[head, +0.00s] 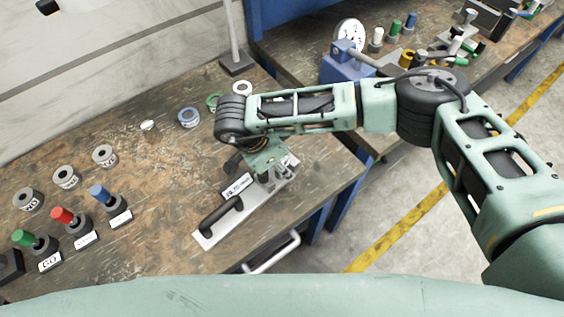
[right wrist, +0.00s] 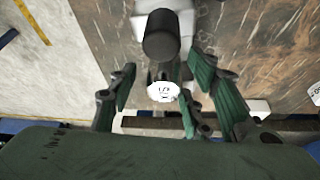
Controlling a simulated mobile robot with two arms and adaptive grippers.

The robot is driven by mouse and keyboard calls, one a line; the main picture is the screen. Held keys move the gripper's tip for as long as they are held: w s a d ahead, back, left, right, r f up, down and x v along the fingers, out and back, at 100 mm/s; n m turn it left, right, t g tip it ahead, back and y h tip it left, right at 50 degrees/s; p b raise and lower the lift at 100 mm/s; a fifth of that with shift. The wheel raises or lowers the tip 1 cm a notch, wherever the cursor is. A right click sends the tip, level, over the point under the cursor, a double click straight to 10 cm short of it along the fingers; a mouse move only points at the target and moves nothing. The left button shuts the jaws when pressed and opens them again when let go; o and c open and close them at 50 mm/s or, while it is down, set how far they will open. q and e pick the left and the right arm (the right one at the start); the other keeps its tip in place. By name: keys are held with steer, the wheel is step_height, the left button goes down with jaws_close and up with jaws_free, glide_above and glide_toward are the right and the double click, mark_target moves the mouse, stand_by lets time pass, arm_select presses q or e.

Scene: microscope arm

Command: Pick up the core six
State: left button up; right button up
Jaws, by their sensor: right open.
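My right gripper (head: 268,172) is over a light metal plate (head: 206,238) with a black bar handle (head: 222,215) and a white label (head: 238,186), near the bench's front right edge. In the right wrist view my right gripper (right wrist: 160,92) is open, its green-padded fingers apart. A small white round face with a dark marking (right wrist: 163,91) shows between them; I cannot read the marking or tell whether it is core six. A dark rounded cylinder (right wrist: 160,35) stands just beyond it. The gripper hides part of the plate. My left gripper is out of view.
Several grey rings (head: 66,177) stand at the left of the wooden bench (head: 160,240). Green, red (head: 62,215) and blue-handled pieces stand before them. A blue ring (head: 188,118) and a post base (head: 236,64) are behind. A dial gauge (head: 349,33) stands on the other bench.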

steer(key=shift+c, duration=0.6)
jaws_close()
